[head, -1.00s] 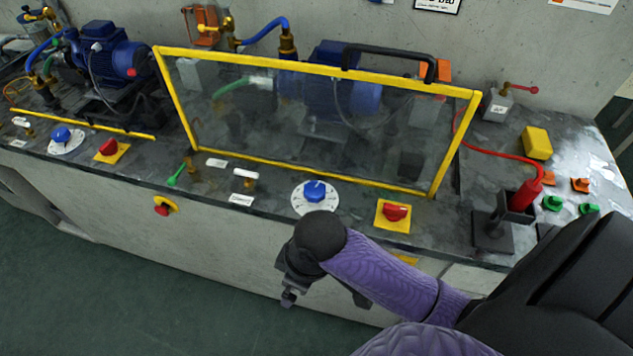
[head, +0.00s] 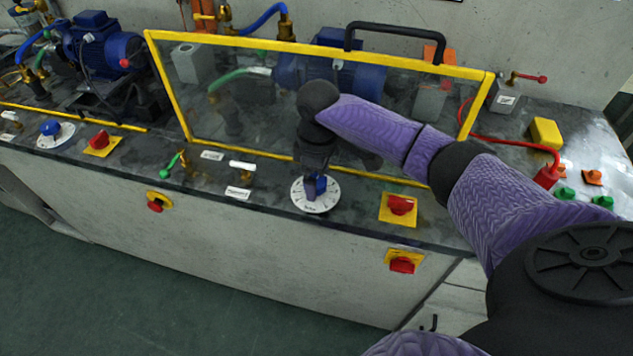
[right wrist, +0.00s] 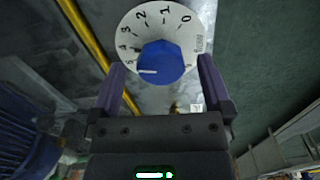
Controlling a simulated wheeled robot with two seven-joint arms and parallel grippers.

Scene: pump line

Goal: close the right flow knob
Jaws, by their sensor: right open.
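The right flow knob (head: 321,184) is a blue knob on a white numbered dial (head: 312,203), on the counter in front of the yellow-framed clear guard. In the right wrist view the blue knob (right wrist: 163,62) shows large, with the dial (right wrist: 182,10) around it. A white line on the knob points toward the 5 side, away from 0. My right gripper (head: 315,186) is over the knob, pointing down. Its two fingers (right wrist: 161,75) are apart, one on each side of the knob; contact cannot be told. My left gripper is not in view.
The guard (head: 462,73) with its black handle stands close behind the knob. A red switch on a yellow plate (head: 400,205) is to the right. A white-handled valve (head: 242,168) and a green-handled valve (head: 172,161) are to the left. Another blue knob (head: 50,128) is at far left.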

